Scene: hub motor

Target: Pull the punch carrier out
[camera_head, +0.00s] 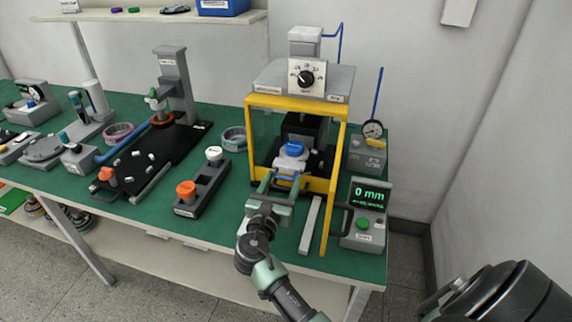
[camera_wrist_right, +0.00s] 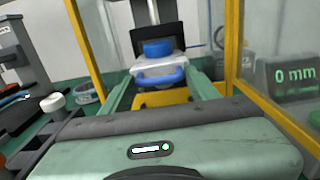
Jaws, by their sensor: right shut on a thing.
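The punch carrier (camera_head: 288,166) is a pale grey slide with a round blue top and a blue front handle. It sits in the front opening of the yellow-framed press (camera_head: 249,140). My right gripper (camera_head: 280,184) reaches in from the front and is shut on the carrier's blue handle. In the right wrist view the carrier's blue handle (camera_wrist_right: 160,78) lies between the two green fingers (camera_wrist_right: 160,90), with the round blue top behind it. How far the carrier sits inside the press is hard to judge. My left gripper is not in view.
A clear door with a dark handle (camera_head: 337,217) stands open at the press's right. A display box (camera_head: 366,212) reading 0 mm is beyond it. A dark block with orange and white knobs (camera_head: 204,187) lies left on the green bench. The floor in front is free.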

